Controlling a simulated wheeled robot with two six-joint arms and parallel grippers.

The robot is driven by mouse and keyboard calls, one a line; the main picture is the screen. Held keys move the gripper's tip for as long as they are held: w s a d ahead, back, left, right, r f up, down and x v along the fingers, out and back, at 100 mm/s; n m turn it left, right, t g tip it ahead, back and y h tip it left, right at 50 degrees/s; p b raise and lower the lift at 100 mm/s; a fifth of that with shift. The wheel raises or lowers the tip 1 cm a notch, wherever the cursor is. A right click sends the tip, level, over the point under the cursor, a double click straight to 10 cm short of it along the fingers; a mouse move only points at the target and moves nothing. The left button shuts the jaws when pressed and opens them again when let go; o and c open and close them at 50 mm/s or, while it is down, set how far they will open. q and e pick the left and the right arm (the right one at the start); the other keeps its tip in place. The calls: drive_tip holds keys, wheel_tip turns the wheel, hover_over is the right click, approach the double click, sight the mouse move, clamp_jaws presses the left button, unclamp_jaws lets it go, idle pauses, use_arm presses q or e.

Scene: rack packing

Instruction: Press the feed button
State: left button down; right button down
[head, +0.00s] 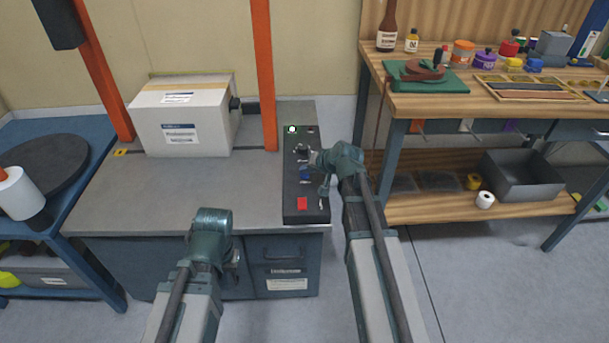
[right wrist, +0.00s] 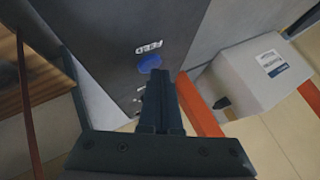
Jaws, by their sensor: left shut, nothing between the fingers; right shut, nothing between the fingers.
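The feed button is a blue button (head: 305,174) on the dark control panel (head: 291,208). In the right wrist view the blue button (right wrist: 150,63) shows beside a white FEED label (right wrist: 149,47). My right gripper (head: 313,158) is over the panel near the blue button, shut and empty. In the right wrist view its shut fingertips (right wrist: 159,74) overlap the button's lower edge; I cannot tell whether they touch it. My left gripper (head: 236,262) is shut and empty in front of the grey bench, partly hidden by its own wrist.
A white box (head: 205,118) sits on the grey bench (head: 140,190) between orange posts (head: 264,70). A wooden workbench (head: 450,98) with several items stands at right.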

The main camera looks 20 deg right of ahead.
sight(306, 176)
drive_tip(key=shift+f+b, duration=0.3)
drive_tip(key=shift+f, duration=0.05)
drive_tip(key=shift+r, duration=0.15)
idle(0.4)
drive_tip(key=shift+r+p, duration=0.7)
drive_tip(key=shift+p, duration=0.15)
wheel_tip(306, 176, up, 5)
drive_tip(key=p, duration=0.5)
drive_tip(key=shift+r, duration=0.1)
idle(0.5)
